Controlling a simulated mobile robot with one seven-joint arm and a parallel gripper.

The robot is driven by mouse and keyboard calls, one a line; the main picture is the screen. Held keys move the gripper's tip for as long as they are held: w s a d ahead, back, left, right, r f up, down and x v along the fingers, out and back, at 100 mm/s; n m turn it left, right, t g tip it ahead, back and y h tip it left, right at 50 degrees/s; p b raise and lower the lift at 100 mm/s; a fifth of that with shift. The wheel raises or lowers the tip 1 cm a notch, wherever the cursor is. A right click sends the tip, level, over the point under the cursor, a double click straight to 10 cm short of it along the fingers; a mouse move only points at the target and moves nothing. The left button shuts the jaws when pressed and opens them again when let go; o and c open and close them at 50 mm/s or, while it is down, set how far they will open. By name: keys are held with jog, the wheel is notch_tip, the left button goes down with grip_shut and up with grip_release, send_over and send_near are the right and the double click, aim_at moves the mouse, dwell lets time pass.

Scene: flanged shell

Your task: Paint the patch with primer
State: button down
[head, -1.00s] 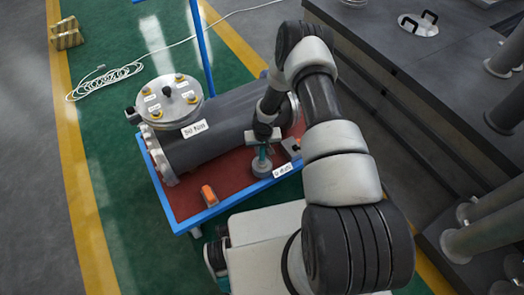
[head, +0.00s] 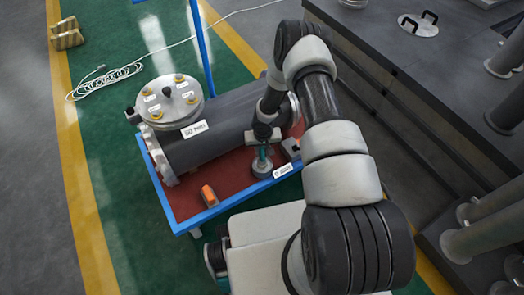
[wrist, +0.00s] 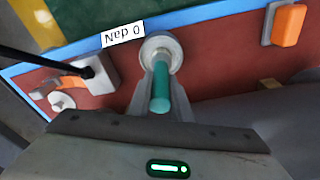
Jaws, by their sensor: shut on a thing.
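My gripper (head: 263,146) is shut on the teal handle of a tool (wrist: 160,95). The tool has a round grey foot, which shows at the red top of a blue-framed cart (head: 187,206). In the head view the tool (head: 262,163) stands about upright near the cart's front edge; I cannot tell whether its foot touches the top. A dark grey shell (head: 222,122) with a bolted round cover (head: 170,97) lies on the cart behind my gripper. I cannot make out a patch or a primer container for certain.
An orange block (wrist: 288,25) and a grey box (wrist: 98,73) with a dark rod flank the tool. A white cable (head: 105,80) lies on the floor. Dark benches fill the right.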

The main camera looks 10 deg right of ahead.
jog(key=shift+r+p, duration=1.6)
jog(key=shift+r, duration=1.75)
jog(key=shift+w, duration=0.1)
